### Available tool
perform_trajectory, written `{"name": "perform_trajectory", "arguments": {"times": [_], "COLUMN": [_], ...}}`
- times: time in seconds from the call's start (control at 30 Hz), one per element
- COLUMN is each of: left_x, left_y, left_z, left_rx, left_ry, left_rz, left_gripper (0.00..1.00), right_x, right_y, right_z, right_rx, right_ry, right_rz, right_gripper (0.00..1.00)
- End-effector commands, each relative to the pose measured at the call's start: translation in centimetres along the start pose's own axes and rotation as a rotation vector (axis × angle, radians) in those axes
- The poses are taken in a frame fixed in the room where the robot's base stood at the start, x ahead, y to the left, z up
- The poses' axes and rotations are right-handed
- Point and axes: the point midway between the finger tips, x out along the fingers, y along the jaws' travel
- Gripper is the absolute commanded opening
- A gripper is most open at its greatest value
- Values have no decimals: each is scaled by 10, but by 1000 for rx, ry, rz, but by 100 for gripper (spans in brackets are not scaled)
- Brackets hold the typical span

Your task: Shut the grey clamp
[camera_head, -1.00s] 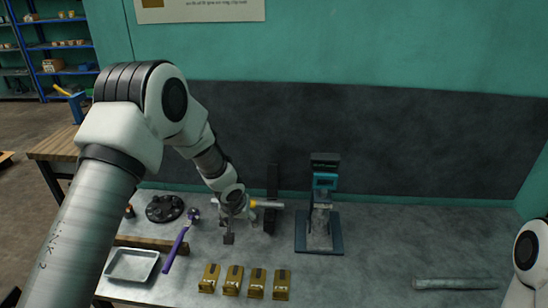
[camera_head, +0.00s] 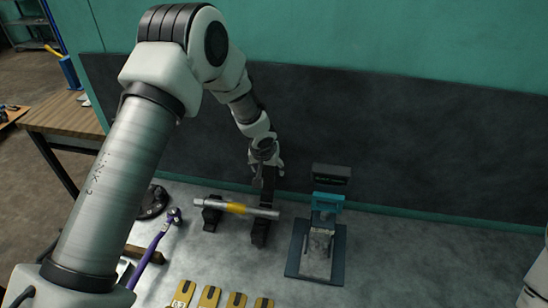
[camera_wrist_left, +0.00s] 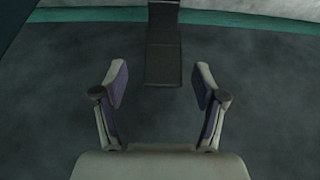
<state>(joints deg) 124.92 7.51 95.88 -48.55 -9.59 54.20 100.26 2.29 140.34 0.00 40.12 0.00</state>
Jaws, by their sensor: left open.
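The grey clamp appears to be the dark grey stand with a tall flap (camera_head: 268,183) standing upright above its base (camera_head: 260,234). A pale rod with a yellow band (camera_head: 234,208) lies across this base and a second dark support (camera_head: 212,216). My left gripper (camera_head: 261,172) is beside the upper part of the flap, partly blending with it. In the left wrist view the gripper (camera_wrist_left: 161,82) is open and empty, and a dark grey bar (camera_wrist_left: 163,50), likely the flap, lies beyond its fingertips. Contact cannot be told in the head view. My right gripper is out of view.
A teal and grey device (camera_head: 318,240) stands right of the clamp. Several yellow-brown blocks (camera_head: 209,298) lie in front, and a purple-handled tool (camera_head: 152,252) lies at left. A dark wall panel (camera_head: 400,150) rises behind. The bench right of the device is clear.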

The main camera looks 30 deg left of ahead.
Motion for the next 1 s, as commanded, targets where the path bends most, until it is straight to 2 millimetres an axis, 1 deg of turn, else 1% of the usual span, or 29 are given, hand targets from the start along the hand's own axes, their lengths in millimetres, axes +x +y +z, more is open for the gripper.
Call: {"name": "perform_trajectory", "arguments": {"times": [0.2, 0.3, 0.43, 0.63, 0.67, 0.7, 0.77, 0.8, 0.83, 0.87, 0.9, 0.93, 0.97, 1.0], "left_x": [38, 52, 63, 65, 65, 65, 65, 65, 65, 65, 65, 65, 65, 65], "left_y": [0, 0, 0, 0, 0, 0, 0, 0, 0, 0, 0, 0, 0, 0], "left_z": [0, -1, 0, 0, 0, 0, 0, 0, 0, 0, 0, 0, 0, 0], "left_rx": [1, 0, -1, -1, -1, -1, -1, -1, -1, -1, -1, -1, -1, -1], "left_ry": [-2, -2, 0, 0, 0, 0, 0, 0, 0, 0, 0, 0, 0, 0], "left_rz": [0, -1, 0, 0, 0, 0, 0, 0, 0, 0, 0, 0, 0, 0], "left_gripper": [71, 71, 71, 71, 67, 53, 32, 18, 7, 0, 0, 45, 50, 50], "right_x": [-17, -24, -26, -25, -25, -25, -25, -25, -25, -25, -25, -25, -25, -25], "right_y": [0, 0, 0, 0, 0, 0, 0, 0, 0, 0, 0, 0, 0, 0], "right_z": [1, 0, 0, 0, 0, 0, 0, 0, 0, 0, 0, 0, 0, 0], "right_rx": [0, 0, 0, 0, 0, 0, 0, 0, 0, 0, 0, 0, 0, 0], "right_ry": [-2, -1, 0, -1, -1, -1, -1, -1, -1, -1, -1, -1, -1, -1], "right_rz": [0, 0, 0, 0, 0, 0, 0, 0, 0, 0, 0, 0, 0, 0], "right_gripper": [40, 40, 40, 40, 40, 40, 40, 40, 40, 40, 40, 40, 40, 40]}}
